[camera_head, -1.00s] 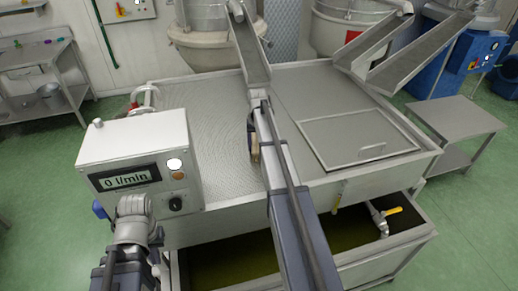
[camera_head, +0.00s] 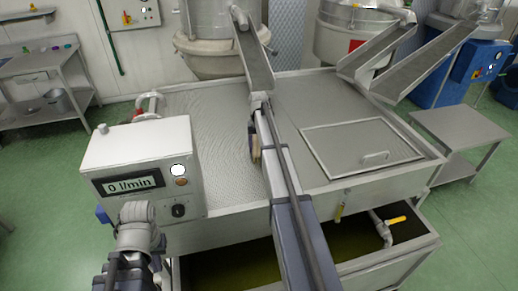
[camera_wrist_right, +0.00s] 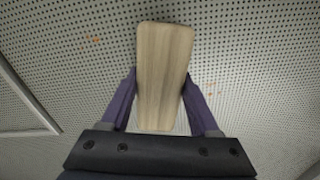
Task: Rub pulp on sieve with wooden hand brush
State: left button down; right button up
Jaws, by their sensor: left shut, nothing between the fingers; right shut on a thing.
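The wooden hand brush (camera_wrist_right: 164,60) fills the middle of the right wrist view, its pale wooden back towards the camera. My right gripper (camera_wrist_right: 160,82) is shut on it, one purple finger on each side. In the head view the brush (camera_head: 254,148) shows as a small tan piece beside my right arm, over the sieve. The perforated metal sieve (camera_head: 205,130) lies below it; brush contact cannot be told. Small orange pulp specks (camera_wrist_right: 95,40) dot the sieve on both sides of the brush. My left arm stands at lower left; its gripper is out of sight.
A control box (camera_head: 140,165) reading 0 l/min stands at the sieve's front left. A lid with a handle (camera_head: 362,150) covers the right section. Chutes (camera_head: 252,55) overhang the back. A yellow-handled valve (camera_head: 396,220) sits at the front of the lower tank.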

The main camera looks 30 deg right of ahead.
aim_at(255, 137)
jog(key=shift+w+d, duration=0.25)
jog(key=shift+w, duration=0.55)
jog(key=shift+w+d, duration=0.2)
jog(key=shift+w, duration=0.6)
jog(key=shift+w+d, duration=0.25)
jog(key=shift+w, duration=0.6)
jog(key=shift+w+d, duration=0.2)
jog(key=shift+w, duration=0.6)
jog(key=shift+d, duration=0.1)
jog(key=shift+s+d, duration=0.2)
jog(key=shift+d, duration=0.3)
jog(key=shift+s+d, duration=0.2)
jog(key=shift+d, duration=0.25)
jog(key=shift+s+a, duration=0.2)
jog(key=shift+s, duration=0.65)
jog(key=shift+s+a, duration=0.2)
jog(key=shift+s, duration=0.6)
jog(key=shift+s+a, duration=0.25)
jog(key=shift+s, duration=0.6)
jog(key=shift+s+a, duration=0.25)
jog(key=shift+s, duration=0.6)
